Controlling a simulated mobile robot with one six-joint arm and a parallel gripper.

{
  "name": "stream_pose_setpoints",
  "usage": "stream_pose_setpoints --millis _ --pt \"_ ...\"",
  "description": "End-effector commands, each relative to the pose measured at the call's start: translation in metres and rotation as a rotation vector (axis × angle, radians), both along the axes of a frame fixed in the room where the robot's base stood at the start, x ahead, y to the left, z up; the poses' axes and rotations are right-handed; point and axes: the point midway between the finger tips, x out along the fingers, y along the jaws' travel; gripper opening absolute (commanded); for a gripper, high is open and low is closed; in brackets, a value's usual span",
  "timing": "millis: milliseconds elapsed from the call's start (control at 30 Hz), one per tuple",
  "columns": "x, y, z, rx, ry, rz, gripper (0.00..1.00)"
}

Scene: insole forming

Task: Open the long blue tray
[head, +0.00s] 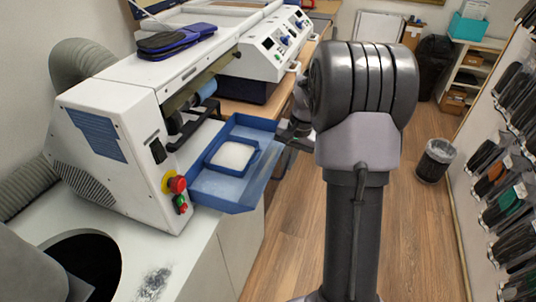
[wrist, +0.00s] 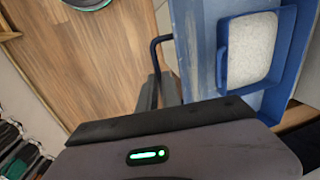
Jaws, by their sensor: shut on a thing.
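The long blue tray (head: 218,190) juts out from the side of the white machine (head: 120,135), over the edge of the counter. A smaller blue frame around a pale white pad (head: 233,155) sits in it. My gripper (head: 297,132) is at the tray's outer right side, partly hidden behind my arm. In the wrist view the tray (wrist: 195,50) fills the upper right, with the white pad (wrist: 250,48) in its blue frame. My gripper (wrist: 167,88) is shut on the dark curved handle (wrist: 154,48) beside the tray. The exact finger contact is partly hidden.
A red and yellow stop button (head: 174,183) is on the machine near the tray. A second white unit with knobs (head: 275,45) stands behind. A waste bin (head: 436,160) and a rack of insoles (head: 505,190) are at right. Wooden floor between is clear.

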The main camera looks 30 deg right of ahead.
Motion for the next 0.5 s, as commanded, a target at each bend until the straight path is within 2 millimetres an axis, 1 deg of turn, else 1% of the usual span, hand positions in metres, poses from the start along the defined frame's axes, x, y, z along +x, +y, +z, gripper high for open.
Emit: stream_pose_setpoints --millis 33,133,400,433,467,500 --pt "-0.004 -0.004 0.0016 -0.001 -0.002 -0.003 0.0" --pt "-0.0084 -0.0071 0.0011 -0.002 -0.003 -0.001 0.0" --pt "-0.0087 -0.0073 0.0007 -0.002 -0.003 0.0 0.0" --pt "-0.0087 -0.0073 0.0007 -0.002 -0.003 0.0 0.1" --pt "-0.0086 -0.0074 0.0007 -0.002 -0.003 0.0 0.16" --pt "-0.0087 -0.0073 0.0007 -0.002 -0.003 0.0 0.17"
